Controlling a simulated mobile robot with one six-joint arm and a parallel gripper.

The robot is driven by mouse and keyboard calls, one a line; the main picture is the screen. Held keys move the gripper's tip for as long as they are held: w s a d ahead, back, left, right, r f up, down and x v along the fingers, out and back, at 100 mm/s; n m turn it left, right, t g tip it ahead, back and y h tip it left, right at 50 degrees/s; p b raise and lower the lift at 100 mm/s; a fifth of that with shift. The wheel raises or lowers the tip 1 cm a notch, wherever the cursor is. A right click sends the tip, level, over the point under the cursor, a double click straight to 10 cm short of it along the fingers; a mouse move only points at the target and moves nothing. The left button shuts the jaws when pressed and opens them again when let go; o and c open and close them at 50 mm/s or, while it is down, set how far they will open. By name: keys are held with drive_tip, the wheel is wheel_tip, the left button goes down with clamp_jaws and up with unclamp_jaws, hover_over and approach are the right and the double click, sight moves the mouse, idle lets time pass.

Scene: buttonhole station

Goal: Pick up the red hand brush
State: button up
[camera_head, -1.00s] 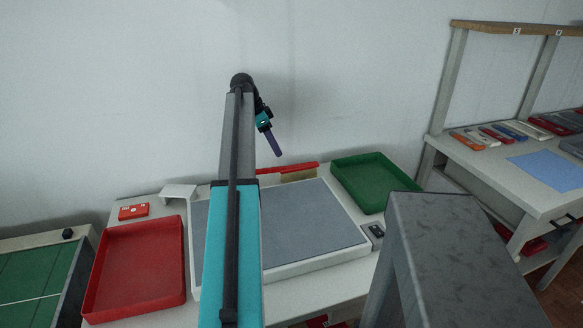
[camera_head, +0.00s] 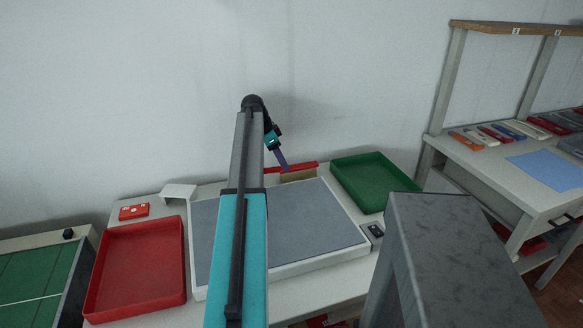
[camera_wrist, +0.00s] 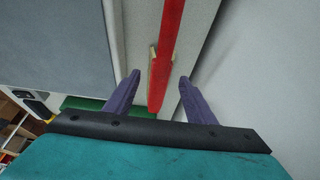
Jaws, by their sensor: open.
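The red hand brush (camera_head: 289,168) lies along the back edge of the table, behind the grey mat, with pale tan bristles (camera_head: 298,175) facing the front. In the wrist view the brush's long red body (camera_wrist: 163,75) runs from the top edge down to between the fingers, with a bit of tan beside it. My gripper (camera_wrist: 160,85) is open and empty, one purple finger on each side of the brush's near end, with gaps on both sides. In the head view my gripper (camera_head: 284,166) is just above the brush; I cannot tell the exact height.
A grey mat in a white frame (camera_head: 320,262) fills the table's middle. A red tray (camera_head: 135,270) stands left and a green tray (camera_head: 375,182) right. A red box (camera_head: 133,211) and a white bracket (camera_head: 179,192) sit at the back left. The wall is close behind.

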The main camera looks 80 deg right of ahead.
sight(284, 173)
drive_tip(key=shift+f, duration=0.1)
drive_tip(key=shift+p+x, duration=0.55)
drive_tip(key=shift+x, duration=1.95)
drive_tip(key=shift+d, duration=0.1)
clamp_jaws()
